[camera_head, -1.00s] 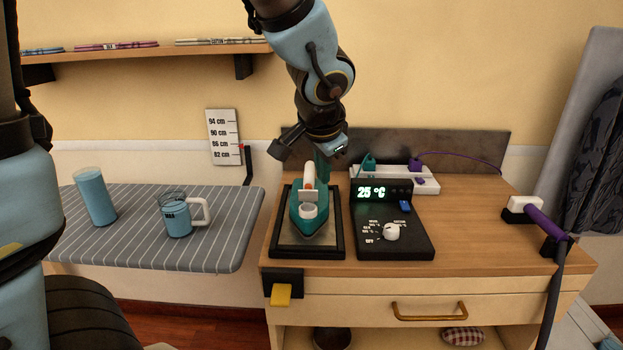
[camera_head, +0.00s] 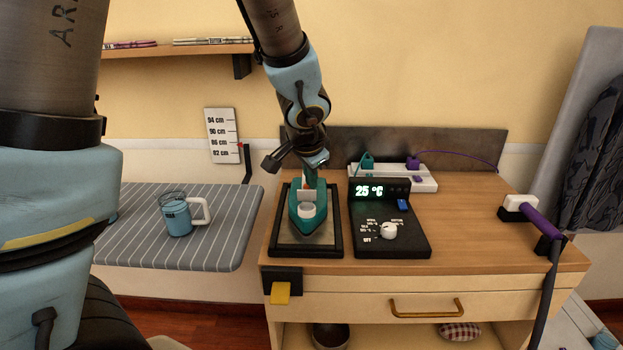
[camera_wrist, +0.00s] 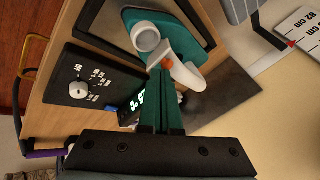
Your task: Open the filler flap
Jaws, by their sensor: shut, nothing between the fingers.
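The teal iron (camera_head: 307,222) lies in a black-framed rest (camera_head: 338,236) on the wooden cabinet, its nose toward the cabinet's front. A white ring-shaped filler neck (camera_head: 306,211) stands on its top, with a white piece (camera_head: 306,196) just behind it. The wrist view shows the ring (camera_wrist: 147,38), a white curved part (camera_wrist: 185,62) and an orange spot (camera_wrist: 168,63) on it. I cannot tell which white part is the flap. My gripper (camera_head: 310,184) is shut and empty, its teal fingers (camera_wrist: 160,72) close to the white part; contact is unclear.
A black control box (camera_head: 390,240) with a dial and a 25 °C display stands right of the iron. A white socket strip (camera_head: 425,184) with plugs lies behind it. A mug (camera_head: 178,218) stands on the striped board (camera_head: 225,230). The cabinet's right top is mostly clear.

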